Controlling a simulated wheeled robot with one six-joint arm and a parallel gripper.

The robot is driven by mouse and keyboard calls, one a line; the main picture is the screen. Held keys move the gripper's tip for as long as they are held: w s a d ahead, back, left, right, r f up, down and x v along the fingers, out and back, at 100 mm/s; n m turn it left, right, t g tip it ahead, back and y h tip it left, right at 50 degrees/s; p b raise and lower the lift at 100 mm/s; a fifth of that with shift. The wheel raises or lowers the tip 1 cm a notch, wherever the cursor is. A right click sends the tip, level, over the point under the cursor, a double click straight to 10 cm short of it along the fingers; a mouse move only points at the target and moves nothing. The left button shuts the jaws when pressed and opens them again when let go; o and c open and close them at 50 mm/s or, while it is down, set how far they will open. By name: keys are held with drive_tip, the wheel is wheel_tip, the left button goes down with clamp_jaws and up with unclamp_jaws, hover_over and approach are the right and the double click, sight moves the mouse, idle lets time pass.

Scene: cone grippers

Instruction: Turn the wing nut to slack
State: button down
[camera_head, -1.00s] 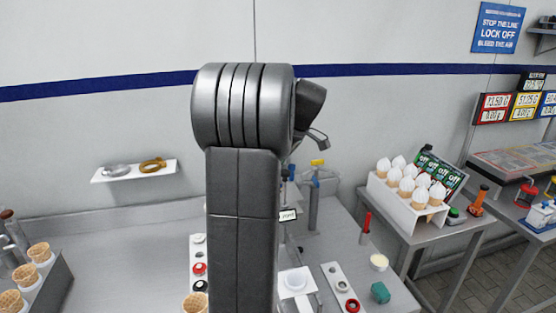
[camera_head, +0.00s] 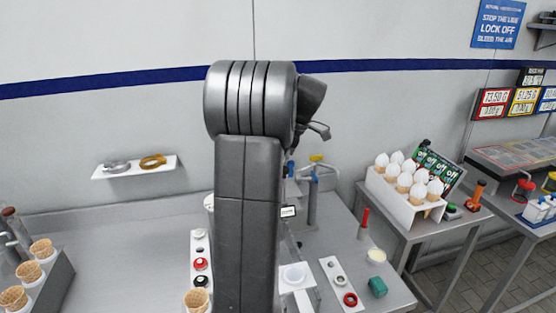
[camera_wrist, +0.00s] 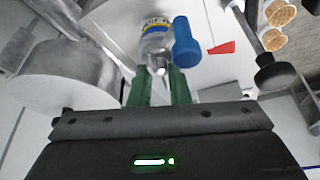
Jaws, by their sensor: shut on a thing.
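My gripper (camera_wrist: 158,82) has two green fingers in the wrist view, shut on a small shiny metal piece (camera_wrist: 157,64), which looks like the wing nut. Its wings and how far it is turned are too small to make out. A clear and metallic fitting with a yellow-and-blue band (camera_wrist: 155,27) stands just beyond the fingertips. A blue cylinder (camera_wrist: 186,42) is beside it on the right. In the head view my arm hides the fingers and the nut.
In the wrist view, a large metal drum (camera_wrist: 65,75) is close on the left and a black knob (camera_wrist: 276,72) on the right. In the head view, a yellow-topped post (camera_head: 316,160) stands right of my arm. A rack of white-topped cones (camera_head: 408,195) is further right.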

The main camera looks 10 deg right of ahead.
drive_tip(key=c, duration=1.6)
unclamp_jaws()
drive_tip(key=shift+c, duration=0.2)
drive_tip(key=v, duration=1.3)
drive_tip(key=shift+r+b, duration=0.4)
drive_tip(key=shift+b, duration=0.05)
drive_tip(key=p+x, duration=0.1)
drive_tip(key=x, duration=1.3)
drive_tip(key=shift+d, duration=0.2)
drive_tip(key=shift+s, duration=0.1)
